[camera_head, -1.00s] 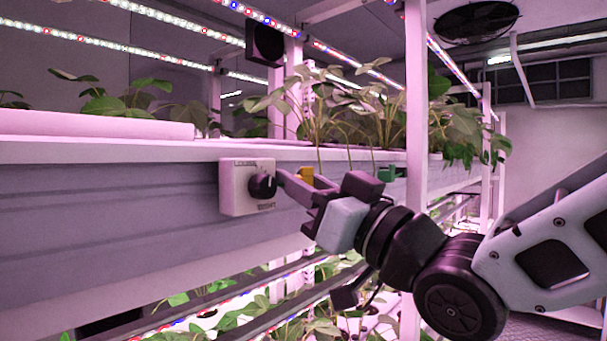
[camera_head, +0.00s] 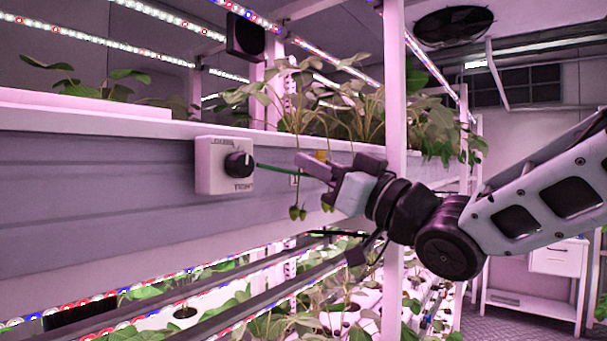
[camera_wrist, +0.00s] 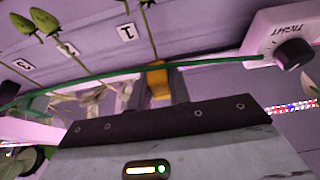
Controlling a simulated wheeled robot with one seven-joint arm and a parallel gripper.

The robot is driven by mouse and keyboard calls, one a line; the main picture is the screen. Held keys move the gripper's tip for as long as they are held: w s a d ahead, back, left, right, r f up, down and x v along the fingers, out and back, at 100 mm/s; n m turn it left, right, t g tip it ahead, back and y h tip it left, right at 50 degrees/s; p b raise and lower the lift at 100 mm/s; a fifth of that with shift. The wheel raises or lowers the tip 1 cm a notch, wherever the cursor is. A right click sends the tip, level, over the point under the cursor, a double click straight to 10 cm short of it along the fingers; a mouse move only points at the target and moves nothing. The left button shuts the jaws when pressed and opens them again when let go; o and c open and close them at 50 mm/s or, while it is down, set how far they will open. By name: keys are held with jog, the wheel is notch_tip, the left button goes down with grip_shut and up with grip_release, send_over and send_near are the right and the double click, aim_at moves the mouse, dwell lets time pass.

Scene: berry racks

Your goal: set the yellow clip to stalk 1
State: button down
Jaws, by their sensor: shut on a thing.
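My gripper (camera_head: 312,168) is shut on the yellow clip (camera_wrist: 158,80), which sits between the fingers; in the head view the clip (camera_head: 320,156) shows at the far side of the fingertips. A green cord (camera_wrist: 165,71) crosses in front of the clip in the wrist view. The label 1 (camera_wrist: 127,33) is on the purple panel just above the clip. A stalk (camera_wrist: 127,7) hangs above that label; its full course is hidden. Labels 2 (camera_wrist: 67,48) and 3 (camera_wrist: 25,65) lie to the left. Green berries (camera_wrist: 42,21) hang near them.
A white box with a black knob (camera_head: 239,164) is fixed to the panel left of my gripper; the green cord (camera_head: 278,169) runs from it toward my gripper. A white post (camera_head: 396,110) stands close to my arm. Leafy plants (camera_head: 330,100) fill the rack above.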

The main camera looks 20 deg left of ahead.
jog(key=c, duration=1.6)
grip_release()
jog(key=shift+o, duration=0.2)
jog(key=shift+s+d+f, duration=0.1)
jog(key=shift+d+f, duration=0.05)
jog(key=shift+d, duration=0.05)
jog(key=b+v, duration=0.8)
jog(key=v, duration=0.8)
jog(key=shift+s+d, duration=0.25)
jog(key=shift+d, duration=0.1)
